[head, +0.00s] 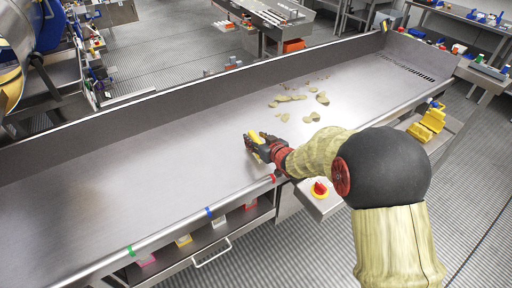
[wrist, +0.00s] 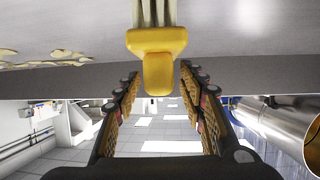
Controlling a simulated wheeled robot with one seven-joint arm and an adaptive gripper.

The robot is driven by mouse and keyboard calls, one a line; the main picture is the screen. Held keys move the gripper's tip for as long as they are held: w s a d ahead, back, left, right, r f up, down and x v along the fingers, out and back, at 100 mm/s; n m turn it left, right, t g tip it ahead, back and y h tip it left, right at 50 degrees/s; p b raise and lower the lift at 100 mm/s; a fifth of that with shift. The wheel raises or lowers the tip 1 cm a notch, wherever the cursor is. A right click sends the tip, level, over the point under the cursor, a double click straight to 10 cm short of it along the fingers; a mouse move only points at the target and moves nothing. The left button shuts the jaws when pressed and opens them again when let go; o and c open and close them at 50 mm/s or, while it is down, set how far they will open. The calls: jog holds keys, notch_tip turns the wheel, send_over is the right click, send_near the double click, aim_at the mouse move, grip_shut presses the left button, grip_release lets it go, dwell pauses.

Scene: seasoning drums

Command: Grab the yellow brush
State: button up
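The yellow brush (wrist: 155,45) shows at the top centre of the wrist view, with pale bristles running off the top edge and a short, blunt yellow end towards me. My gripper (wrist: 160,88) is open, with one finger to each side of that end and a visible gap on both sides. In the head view my gripper (head: 259,146) is low over the middle of the steel table, with yellow showing at its fingers. There I cannot separate the brush clearly from the gripper, and my arm covers part of the area.
The long steel table (head: 150,160) has a raised back wall. Flat, pale tan pieces (head: 300,100) lie scattered beyond my gripper. Yellow items (head: 430,122) sit at the right end. The left part of the table is clear.

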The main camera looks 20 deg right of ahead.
jog(key=shift+c, duration=1.1)
jog(key=c, duration=0.7)
grip_shut()
